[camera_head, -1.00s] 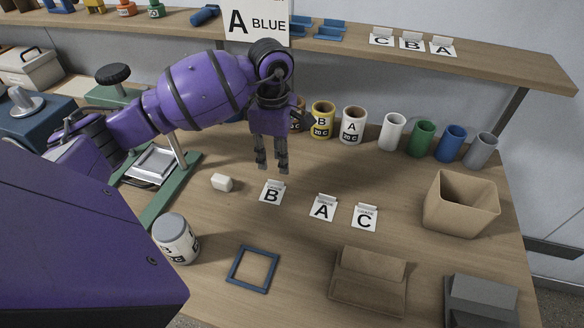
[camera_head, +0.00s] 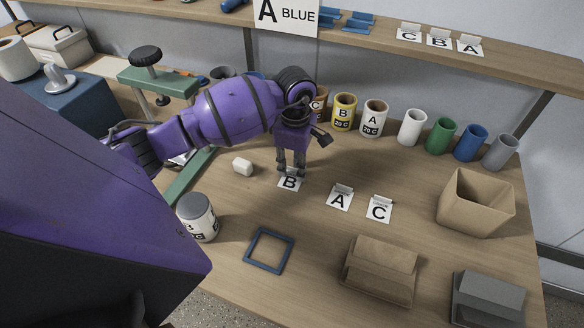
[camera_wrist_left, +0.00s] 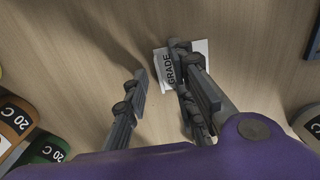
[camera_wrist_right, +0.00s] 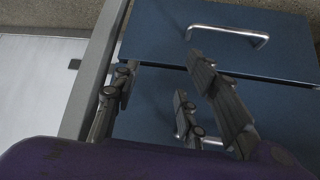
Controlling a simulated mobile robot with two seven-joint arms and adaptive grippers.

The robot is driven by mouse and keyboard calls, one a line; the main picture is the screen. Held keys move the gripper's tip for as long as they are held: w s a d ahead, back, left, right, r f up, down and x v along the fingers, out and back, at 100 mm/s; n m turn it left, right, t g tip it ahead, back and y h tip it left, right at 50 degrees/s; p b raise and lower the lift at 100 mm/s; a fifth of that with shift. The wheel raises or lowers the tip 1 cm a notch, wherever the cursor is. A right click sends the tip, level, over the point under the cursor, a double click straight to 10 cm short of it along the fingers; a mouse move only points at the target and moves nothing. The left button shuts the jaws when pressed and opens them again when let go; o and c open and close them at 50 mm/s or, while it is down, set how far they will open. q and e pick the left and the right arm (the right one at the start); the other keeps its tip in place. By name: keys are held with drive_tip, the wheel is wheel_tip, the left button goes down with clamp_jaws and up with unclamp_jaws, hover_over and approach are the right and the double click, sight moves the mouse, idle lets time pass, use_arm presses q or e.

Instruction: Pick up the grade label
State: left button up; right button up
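The B grade label (camera_head: 289,183) is a small white card with a raised tab lying on the table. My left gripper (camera_head: 291,168) points down right over it, its fingertips hiding the tab. In the left wrist view the label (camera_wrist_left: 203,51), marked GRADE, is partly hidden behind the finger on the right. The A label (camera_head: 339,198) and the C label (camera_head: 379,209) stand to the right. My right gripper (camera_wrist_right: 155,80) has its fingers apart and empty, in front of blue drawers.
A white block (camera_head: 242,166) and a blue square frame (camera_head: 269,250) lie on the table, with a labelled can (camera_head: 197,217) nearby. Cups line the back, including a yellow one (camera_head: 343,113). An open brown box (camera_head: 475,204) is at the right. A sign (camera_head: 287,14) reads A BLUE.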

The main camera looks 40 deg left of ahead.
use_arm(q)
clamp_jaws()
